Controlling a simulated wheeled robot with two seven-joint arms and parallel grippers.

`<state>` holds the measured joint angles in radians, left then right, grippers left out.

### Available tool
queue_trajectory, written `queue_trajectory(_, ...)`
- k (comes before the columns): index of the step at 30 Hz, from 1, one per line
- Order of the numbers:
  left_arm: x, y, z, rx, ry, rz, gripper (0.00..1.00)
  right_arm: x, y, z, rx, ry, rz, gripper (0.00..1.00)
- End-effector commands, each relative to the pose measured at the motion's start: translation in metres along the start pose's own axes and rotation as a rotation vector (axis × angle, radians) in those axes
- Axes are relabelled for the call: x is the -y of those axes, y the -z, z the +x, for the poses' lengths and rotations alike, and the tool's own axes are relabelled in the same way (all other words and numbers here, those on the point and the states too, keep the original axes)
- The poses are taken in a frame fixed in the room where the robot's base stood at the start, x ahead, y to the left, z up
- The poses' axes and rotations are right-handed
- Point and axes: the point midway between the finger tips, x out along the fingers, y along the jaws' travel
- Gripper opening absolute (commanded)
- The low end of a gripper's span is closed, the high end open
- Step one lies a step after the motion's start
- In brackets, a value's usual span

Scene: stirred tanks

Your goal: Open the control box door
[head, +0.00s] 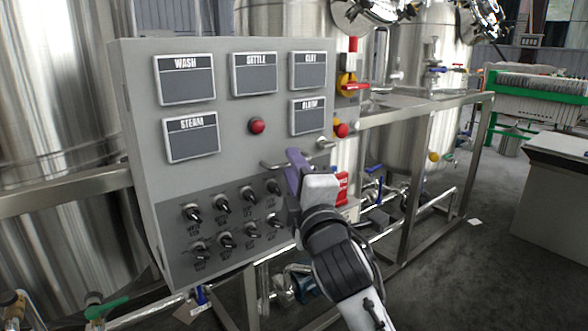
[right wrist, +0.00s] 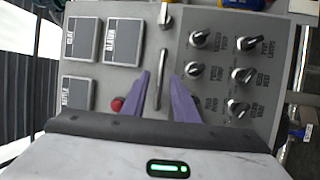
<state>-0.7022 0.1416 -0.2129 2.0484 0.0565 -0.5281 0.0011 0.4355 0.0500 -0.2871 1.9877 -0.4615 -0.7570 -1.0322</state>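The grey control box (head: 228,100) stands in the middle left of the head view. Its front door looks shut and carries dark label plates, a red button (head: 257,126) and several black knobs. A metal bar handle (head: 270,165) sits at mid-height near the door's right side. My right gripper (head: 295,160) is at this handle, with purple fingers pointing at the door. In the right wrist view the handle (right wrist: 161,80) shows between the two fingers, with small gaps at both sides. The fingers look open; I cannot tell whether they touch it. My left gripper is not in view.
A small metal latch knob (head: 325,143) sits on the door right of the handle. Steel tanks (head: 60,120) and a pipe frame (head: 412,170) surround the box. Bare floor (head: 460,270) lies at the right.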

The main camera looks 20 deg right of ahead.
Motion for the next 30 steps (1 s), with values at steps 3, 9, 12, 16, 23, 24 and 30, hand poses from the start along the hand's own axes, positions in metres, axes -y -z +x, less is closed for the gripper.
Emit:
queue_trajectory(3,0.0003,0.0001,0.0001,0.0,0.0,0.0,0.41,-0.0001,0.0001,-0.0002,0.0,0.0,0.0,0.27)
queue_trajectory(9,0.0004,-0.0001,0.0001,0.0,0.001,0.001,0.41,0.0,0.0001,-0.0004,0.0,0.0,0.0,0.0)
queue_trajectory(12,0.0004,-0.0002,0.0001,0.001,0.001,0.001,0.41,0.0001,0.0001,-0.0005,0.0,0.0,0.0,0.0)
queue_trajectory(16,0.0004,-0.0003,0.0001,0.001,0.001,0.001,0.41,0.0002,0.0001,-0.0005,0.0,0.0,0.0,0.0)
queue_trajectory(23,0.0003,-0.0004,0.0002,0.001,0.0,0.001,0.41,0.0005,0.0001,-0.0006,0.0,0.001,0.0,0.0)
queue_trajectory(24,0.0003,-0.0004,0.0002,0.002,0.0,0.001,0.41,0.0005,0.0001,-0.0006,0.0,0.001,0.0,0.0)
queue_trajectory(30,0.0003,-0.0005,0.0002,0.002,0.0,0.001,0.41,0.0007,0.0002,-0.0006,-0.001,0.001,0.0,0.0)
